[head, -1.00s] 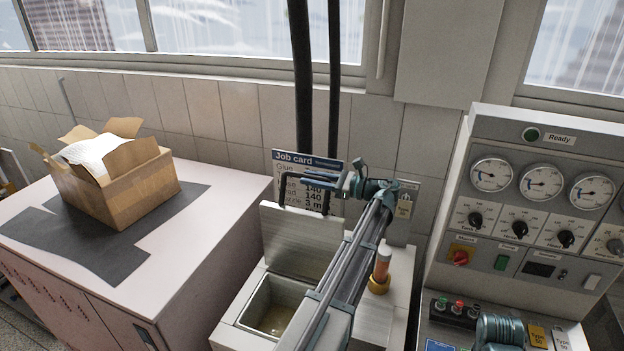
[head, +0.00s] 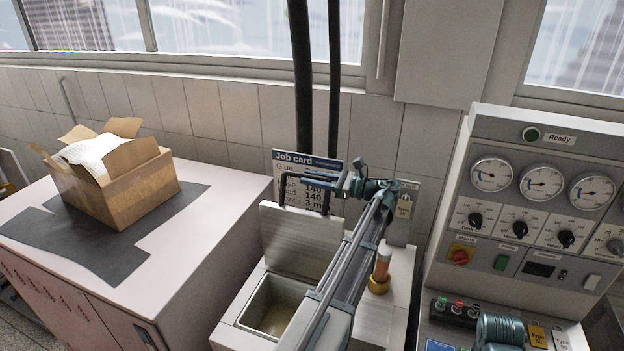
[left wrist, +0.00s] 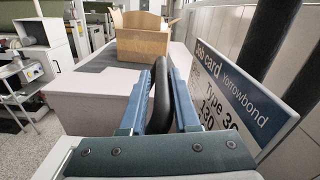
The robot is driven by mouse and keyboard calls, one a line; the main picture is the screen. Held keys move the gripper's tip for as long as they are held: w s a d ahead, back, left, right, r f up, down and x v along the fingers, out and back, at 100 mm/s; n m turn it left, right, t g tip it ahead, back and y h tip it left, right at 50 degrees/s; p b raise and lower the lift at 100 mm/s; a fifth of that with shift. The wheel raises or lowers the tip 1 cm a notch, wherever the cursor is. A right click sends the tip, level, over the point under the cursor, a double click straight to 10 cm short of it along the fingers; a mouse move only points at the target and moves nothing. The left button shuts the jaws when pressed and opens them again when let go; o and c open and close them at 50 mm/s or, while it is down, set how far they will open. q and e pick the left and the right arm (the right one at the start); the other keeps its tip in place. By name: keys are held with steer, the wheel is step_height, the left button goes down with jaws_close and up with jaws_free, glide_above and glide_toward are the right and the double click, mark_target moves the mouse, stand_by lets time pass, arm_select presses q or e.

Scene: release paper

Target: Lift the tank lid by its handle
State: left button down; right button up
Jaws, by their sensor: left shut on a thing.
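The tank (head: 236,333) is a pale box at the bottom middle of the head view, with its square opening (head: 272,306) uncovered. The lid (head: 300,240) is a flat grey plate standing steeply up at the back of the opening. Its black handle (head: 283,192) rises at the lid's top edge, in front of the job card. My left gripper (head: 318,183) is at this handle. In the left wrist view the dark handle (left wrist: 160,100) sits between the two blue fingers, which are shut on it. My right gripper is not seen.
A job card (head: 300,163) stands behind the lid. A control panel (head: 525,215) stands right. An open cardboard box (head: 125,190) is on the pale cabinet (head: 215,215) at left.

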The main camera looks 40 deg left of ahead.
arm_select(q)
steer(key=shift+w, duration=0.1)
steer(key=w, duration=0.2)
steer(key=w+a+f+b, duration=0.1)
steer(key=w, duration=0.1)
steer(key=shift+a, duration=0.1)
steer(key=c, duration=0.8)
jaws_free()
steer(key=shift+o, duration=0.2)
